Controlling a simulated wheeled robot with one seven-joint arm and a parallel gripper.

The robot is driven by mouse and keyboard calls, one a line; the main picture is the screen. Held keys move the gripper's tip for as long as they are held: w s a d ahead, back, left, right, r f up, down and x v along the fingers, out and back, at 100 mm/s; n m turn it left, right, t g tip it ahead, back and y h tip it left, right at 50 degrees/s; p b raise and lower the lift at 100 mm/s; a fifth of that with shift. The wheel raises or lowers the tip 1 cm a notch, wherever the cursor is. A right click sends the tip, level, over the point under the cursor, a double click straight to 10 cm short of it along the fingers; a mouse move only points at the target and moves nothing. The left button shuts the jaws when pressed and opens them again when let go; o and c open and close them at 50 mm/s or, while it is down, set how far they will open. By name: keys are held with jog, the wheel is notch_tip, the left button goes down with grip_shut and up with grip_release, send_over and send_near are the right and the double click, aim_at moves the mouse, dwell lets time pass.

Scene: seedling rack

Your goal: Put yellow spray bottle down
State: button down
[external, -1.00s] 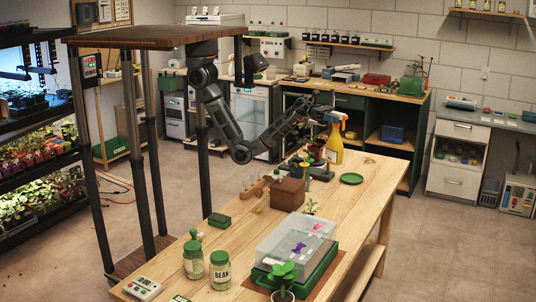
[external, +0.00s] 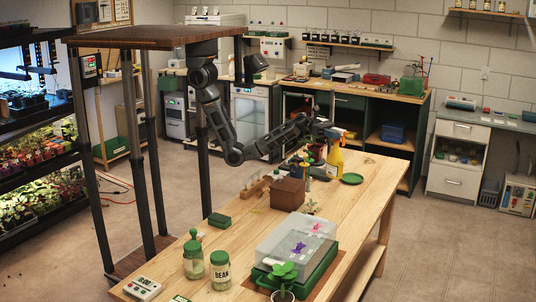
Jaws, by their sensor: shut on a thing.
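The yellow spray bottle (external: 335,158) with its orange spray head is upright at the far end of the wooden table. My gripper (external: 326,132) is at the bottle's top, shut on it, and the arm reaches in from the left. The fingers are small and partly hidden around the spray head. The bottle's base is at or just above the table top, left of the green saucer (external: 352,178); I cannot tell whether it touches.
A brown box (external: 287,194), a wooden rack of tubes and dark pots stand left of the bottle. A clear-lidded green tray (external: 297,245), jars (external: 220,270) and a potted seedling are at the near end. The table's right side is mostly clear.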

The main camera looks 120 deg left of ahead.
aim_at(337, 141)
notch_tip(337, 141, down, 2)
jog(key=shift+f, duration=0.25)
jog(key=shift+a+f, duration=0.2)
jog(key=shift+f, duration=0.15)
jog(key=w+a+f, duration=0.3)
jog(key=a+f, duration=0.7)
jog(key=shift+w+a+f, duration=0.35)
jog(key=shift+w+f, duration=0.05)
jog(key=shift+f, duration=0.2)
jog(key=c, duration=0.8)
grip_release()
jog(key=shift+c, duration=0.2)
